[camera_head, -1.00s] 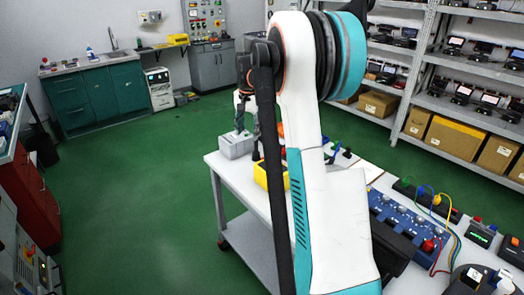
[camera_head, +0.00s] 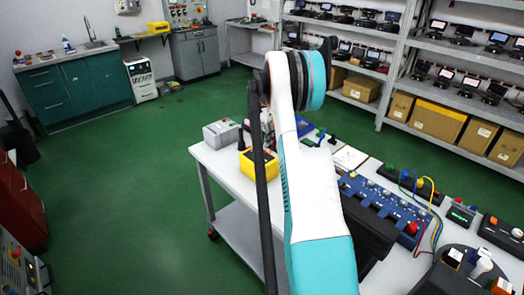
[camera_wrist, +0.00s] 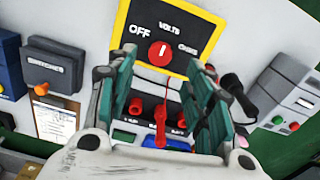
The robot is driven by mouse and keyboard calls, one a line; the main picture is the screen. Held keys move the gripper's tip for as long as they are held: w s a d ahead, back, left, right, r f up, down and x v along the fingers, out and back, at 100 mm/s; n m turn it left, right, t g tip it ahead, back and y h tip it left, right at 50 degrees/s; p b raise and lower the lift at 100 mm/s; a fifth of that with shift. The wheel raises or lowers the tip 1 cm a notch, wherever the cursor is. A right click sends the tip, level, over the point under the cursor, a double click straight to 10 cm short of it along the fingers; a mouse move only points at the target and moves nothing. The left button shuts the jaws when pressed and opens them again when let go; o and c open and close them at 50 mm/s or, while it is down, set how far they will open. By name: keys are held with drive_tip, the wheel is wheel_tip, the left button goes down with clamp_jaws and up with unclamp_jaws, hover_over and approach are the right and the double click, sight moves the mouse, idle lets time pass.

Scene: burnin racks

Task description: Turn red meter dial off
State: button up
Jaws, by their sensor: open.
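The yellow meter (camera_head: 258,163) sits on the white bench left of my arm in the head view, partly hidden by it. In the wrist view the meter (camera_wrist: 214,48) has a black face marked OFF, VOLTS and what looks like OHMS. Its round red dial (camera_wrist: 160,56) has a white mark pointing up toward VOLTS, with OFF to the left. My gripper (camera_wrist: 161,72) is open and empty, its fingers on either side of the dial in the picture. I cannot tell whether they touch it. My arm mostly hides the gripper in the head view.
A grey box (camera_head: 222,133) stands behind the meter. Red sockets and a red lead (camera_wrist: 160,125) show between my fingers. A blue panel (camera_head: 385,204) and coloured cables lie to the right on the bench. A switch box (camera_wrist: 52,69) also shows. Green floor is clear at left.

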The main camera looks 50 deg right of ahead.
sight(262, 151)
wheel_tip(262, 151, down, 6)
drive_tip(key=shift+r+b, duration=0.1)
drive_tip(key=shift+b, duration=0.35)
drive_tip(key=c, duration=1.1)
